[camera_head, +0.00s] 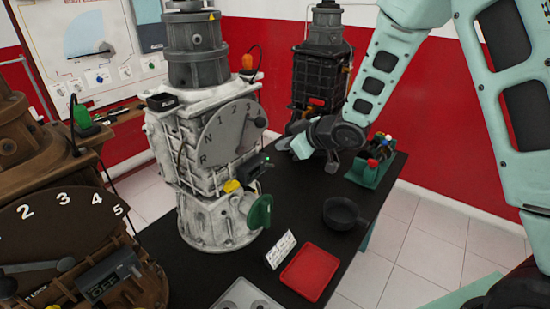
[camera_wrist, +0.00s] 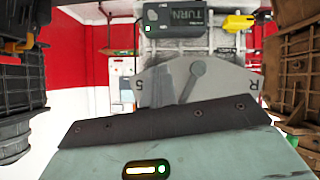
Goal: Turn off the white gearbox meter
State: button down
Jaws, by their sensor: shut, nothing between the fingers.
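The white gearbox (camera_head: 208,150) stands upright on the black table, with a grey dial (camera_head: 230,132) on its front. Its dark meter (camera_head: 254,167) sticks out below the dial, beside a yellow plug (camera_head: 232,186). In the wrist view, which is upside down, the meter (camera_wrist: 174,19) is at the top with the letters TURN, a pale round spot and a small green one. The yellow plug (camera_wrist: 238,23) is right of it. My gripper (camera_head: 284,144) is shut and empty, up and right of the meter and apart from it. Its fingertips are hard to make out.
A brown gearbox (camera_head: 60,190) with its own meter (camera_head: 108,277) stands at left. A black gearbox (camera_head: 320,72) stands behind. A red tray (camera_head: 310,272), a black bowl (camera_head: 342,212) and a green holder (camera_head: 372,172) are on the table (camera_head: 300,200). A green handle (camera_head: 260,212) juts out below the meter.

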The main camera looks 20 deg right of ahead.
jog(key=p, duration=0.2)
send_over(270, 166)
jog(key=s, duration=0.1)
notch_tip(270, 166, down, 3)
jog(key=f, duration=0.1)
jog(key=f+p, duration=0.1)
jog(key=shift+s+d+f, duration=0.2)
jog(key=shift+d+f, duration=0.05)
jog(key=shift+f, duration=0.05)
jog(key=shift+s+d+f+p, duration=0.1)
jog(key=shift+d+f+p, duration=0.1)
jog(key=shift+f, duration=0.25)
jog(key=shift+d+f+p, duration=0.1)
jog(key=shift+f+p, duration=0.05)
jog(key=shift+f, duration=0.3)
jog(key=shift+f+b, duration=0.15)
jog(key=shift+b, duration=0.35)
jog(key=shift+s+f+b, duration=0.1)
jog(key=shift+f+b, duration=0.05)
jog(key=shift+b, duration=0.25)
jog(key=shift+b, duration=0.4)
